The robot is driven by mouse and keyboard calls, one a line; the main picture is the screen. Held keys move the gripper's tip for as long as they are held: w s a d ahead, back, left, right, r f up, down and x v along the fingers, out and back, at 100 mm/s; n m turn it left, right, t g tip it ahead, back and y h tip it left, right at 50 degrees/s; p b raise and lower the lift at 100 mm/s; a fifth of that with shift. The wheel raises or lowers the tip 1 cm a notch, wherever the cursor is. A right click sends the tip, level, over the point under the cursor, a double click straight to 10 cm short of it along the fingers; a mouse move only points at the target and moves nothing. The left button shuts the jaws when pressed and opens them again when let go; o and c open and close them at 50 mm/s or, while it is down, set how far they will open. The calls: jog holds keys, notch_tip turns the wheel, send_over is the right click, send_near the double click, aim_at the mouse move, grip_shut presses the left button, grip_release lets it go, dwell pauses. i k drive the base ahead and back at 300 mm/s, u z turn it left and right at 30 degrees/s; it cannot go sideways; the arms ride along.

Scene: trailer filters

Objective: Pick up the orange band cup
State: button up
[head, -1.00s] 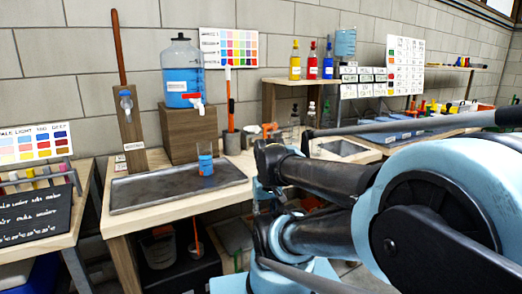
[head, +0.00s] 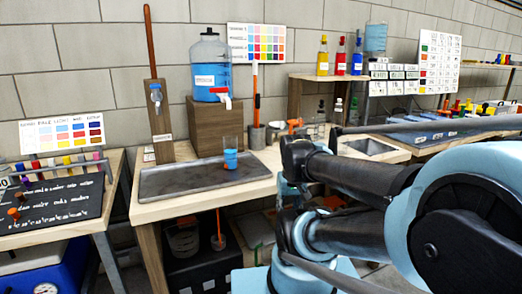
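A clear cup (head: 231,153) stands upright on the dark grey metal tray (head: 160,183) on the wooden bench. I cannot make out my gripper's fingers in this view.
A blue water jug (head: 209,72) with a red tap stands on a wooden block (head: 210,133) behind the tray. A wooden post (head: 159,122) stands at its left. A chalkboard (head: 60,200) lies on the left table. The tray's left part is clear.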

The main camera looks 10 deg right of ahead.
aim_at(230, 142)
jog(key=z, duration=0.85)
jog(key=k, duration=1.75)
jog(key=u, duration=0.8)
jog(key=i, duration=1)
